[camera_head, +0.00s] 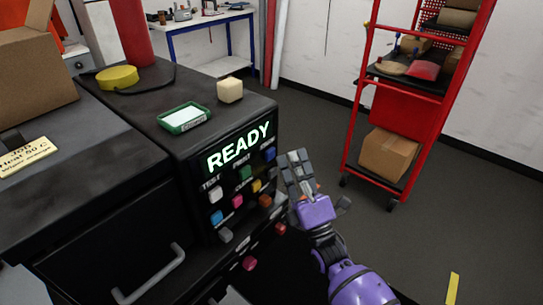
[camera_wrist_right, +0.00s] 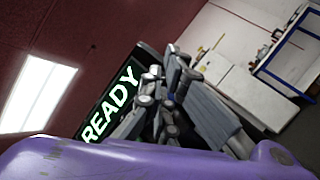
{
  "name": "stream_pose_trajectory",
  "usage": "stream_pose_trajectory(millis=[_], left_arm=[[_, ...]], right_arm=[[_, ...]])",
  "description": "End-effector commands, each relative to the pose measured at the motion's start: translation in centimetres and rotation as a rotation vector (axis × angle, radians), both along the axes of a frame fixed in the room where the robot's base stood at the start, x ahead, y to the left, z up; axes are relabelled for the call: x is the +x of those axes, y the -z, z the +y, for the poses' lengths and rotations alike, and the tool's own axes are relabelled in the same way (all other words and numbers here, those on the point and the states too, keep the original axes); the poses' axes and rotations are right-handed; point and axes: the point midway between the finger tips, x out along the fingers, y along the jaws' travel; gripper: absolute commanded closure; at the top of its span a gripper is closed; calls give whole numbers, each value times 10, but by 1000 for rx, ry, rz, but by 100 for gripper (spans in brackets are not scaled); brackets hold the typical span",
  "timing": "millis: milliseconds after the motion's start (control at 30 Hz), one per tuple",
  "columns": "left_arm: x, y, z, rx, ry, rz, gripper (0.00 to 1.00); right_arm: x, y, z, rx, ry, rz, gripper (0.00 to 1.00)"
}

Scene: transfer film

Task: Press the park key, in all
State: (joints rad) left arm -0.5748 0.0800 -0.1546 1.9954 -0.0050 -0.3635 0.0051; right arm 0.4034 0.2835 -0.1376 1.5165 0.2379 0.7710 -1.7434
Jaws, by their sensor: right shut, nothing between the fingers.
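The black machine's front panel (camera_head: 205,166) has a lit display (camera_head: 240,146) reading READY. Most labels are too small to read, so I cannot tell which is the park key. My right gripper (camera_head: 297,158) is shut and empty, just right of the panel; I cannot tell whether it touches. The display also shows in the right wrist view (camera_wrist_right: 108,106). My left gripper is not in view.
On the machine's top are a green-rimmed tray (camera_head: 184,119), a cream block (camera_head: 230,90) and a yellow disc (camera_head: 117,77). A drawer handle (camera_head: 150,275) sticks out at lower left. A red shelf cart (camera_head: 375,110) stands at right. Floor between is clear.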

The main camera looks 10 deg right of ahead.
Motion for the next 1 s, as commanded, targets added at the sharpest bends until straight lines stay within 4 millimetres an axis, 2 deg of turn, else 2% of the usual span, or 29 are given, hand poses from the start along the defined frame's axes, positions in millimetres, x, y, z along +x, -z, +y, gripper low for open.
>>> stream_pose_trajectory(millis=[1000], left_arm=[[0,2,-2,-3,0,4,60]], right_arm=[[1,-1,1,0,0,-1,100]])
